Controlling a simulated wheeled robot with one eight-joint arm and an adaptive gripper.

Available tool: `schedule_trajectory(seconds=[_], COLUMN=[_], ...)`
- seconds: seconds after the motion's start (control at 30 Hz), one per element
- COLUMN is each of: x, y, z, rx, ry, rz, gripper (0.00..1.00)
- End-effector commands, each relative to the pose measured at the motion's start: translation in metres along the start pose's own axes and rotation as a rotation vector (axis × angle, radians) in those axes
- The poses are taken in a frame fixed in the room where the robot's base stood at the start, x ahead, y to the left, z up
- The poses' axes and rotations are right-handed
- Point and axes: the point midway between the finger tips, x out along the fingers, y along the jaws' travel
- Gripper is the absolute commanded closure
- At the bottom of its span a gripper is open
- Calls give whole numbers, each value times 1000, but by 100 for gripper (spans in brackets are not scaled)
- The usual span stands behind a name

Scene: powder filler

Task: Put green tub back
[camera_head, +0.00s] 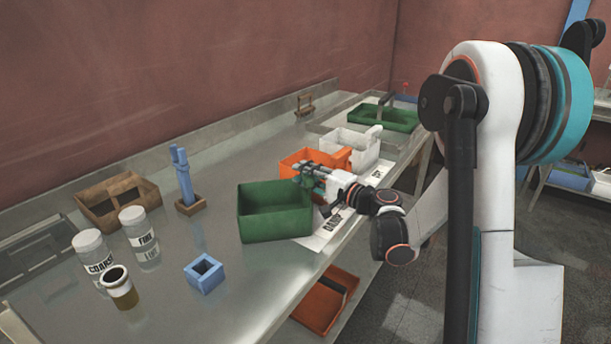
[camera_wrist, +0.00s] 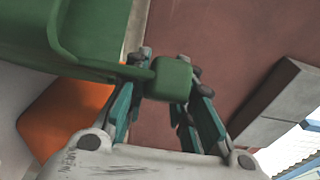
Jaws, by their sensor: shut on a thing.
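The green tub (camera_head: 275,222) is at the middle of the steel table in the head view, in front of the orange tub. I cannot tell whether it touches the tabletop or hangs just above it. My gripper (camera_head: 308,172) reaches in from the right and is shut on the tub's handle at its upper right side. In the wrist view, the green handle block (camera_wrist: 172,78) sits between my fingers, with the tub's green wall (camera_wrist: 85,40) at upper left. The inside of the green tub looks empty where visible.
An orange tub (camera_head: 300,157) and a white tub (camera_head: 349,146) stand behind, with another green container (camera_head: 387,119) at the far end. A printed label (camera_head: 333,229) lies by the table edge. Jars (camera_head: 91,248), a blue block (camera_head: 204,273) and a brown box (camera_head: 118,200) stand left.

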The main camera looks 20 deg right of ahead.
Motion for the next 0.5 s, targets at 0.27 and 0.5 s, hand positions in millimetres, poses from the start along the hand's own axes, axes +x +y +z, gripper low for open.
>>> schedule_trajectory(seconds=[0.27,0.5], x=[0,0], y=[1,0], z=[0,0], rx=[0,0], ry=[0,0], rz=[0,0], gripper=[57,57])
